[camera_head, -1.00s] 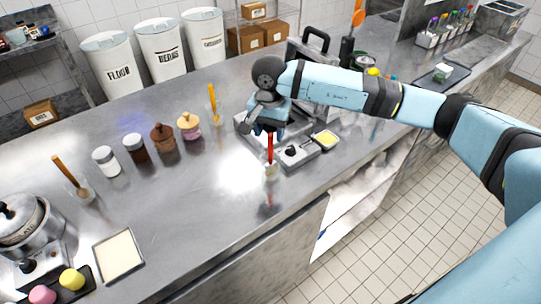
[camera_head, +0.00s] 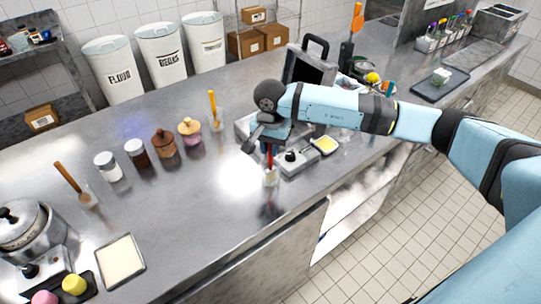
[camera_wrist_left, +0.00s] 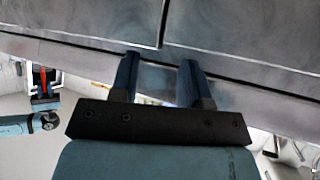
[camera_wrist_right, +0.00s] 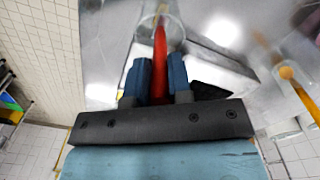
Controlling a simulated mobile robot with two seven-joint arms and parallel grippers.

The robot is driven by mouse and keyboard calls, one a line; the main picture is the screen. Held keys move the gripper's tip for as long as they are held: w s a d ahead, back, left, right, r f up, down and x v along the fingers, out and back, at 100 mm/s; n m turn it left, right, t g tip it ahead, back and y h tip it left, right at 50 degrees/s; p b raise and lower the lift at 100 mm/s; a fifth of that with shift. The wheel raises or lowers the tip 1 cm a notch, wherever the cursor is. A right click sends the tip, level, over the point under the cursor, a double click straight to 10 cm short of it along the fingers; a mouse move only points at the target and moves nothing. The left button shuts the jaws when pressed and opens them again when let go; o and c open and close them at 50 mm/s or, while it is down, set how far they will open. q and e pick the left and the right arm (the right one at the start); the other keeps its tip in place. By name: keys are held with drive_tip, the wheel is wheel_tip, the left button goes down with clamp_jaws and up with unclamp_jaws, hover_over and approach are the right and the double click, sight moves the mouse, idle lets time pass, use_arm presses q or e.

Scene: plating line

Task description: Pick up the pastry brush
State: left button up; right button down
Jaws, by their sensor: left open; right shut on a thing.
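The pastry brush, a tool with a red handle (camera_head: 269,160), stands upright in a small clear glass (camera_head: 271,179) on the steel counter. My right gripper (camera_head: 268,146) is at the upper handle and hides its top. In the right wrist view the red handle (camera_wrist_right: 160,50) lies between the blue fingers of the right gripper (camera_wrist_right: 159,66), which is shut on it, with the glass around the far end. The bristles are not clear. My left gripper (camera_wrist_left: 159,62) is open and empty, facing the grey front of a counter.
A burner unit with a knob (camera_head: 291,157) and a small yellow-filled pan (camera_head: 325,146) stand just right of the glass. A yellow-handled tool (camera_head: 213,104) and several jars (camera_head: 164,143) stand behind to the left.

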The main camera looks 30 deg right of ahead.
drive_tip(key=shift+r, duration=0.15)
wheel_tip(320, 180, up, 20)
drive_tip(key=b, duration=0.3)
drive_tip(key=shift+f, duration=0.2)
idle(0.3)
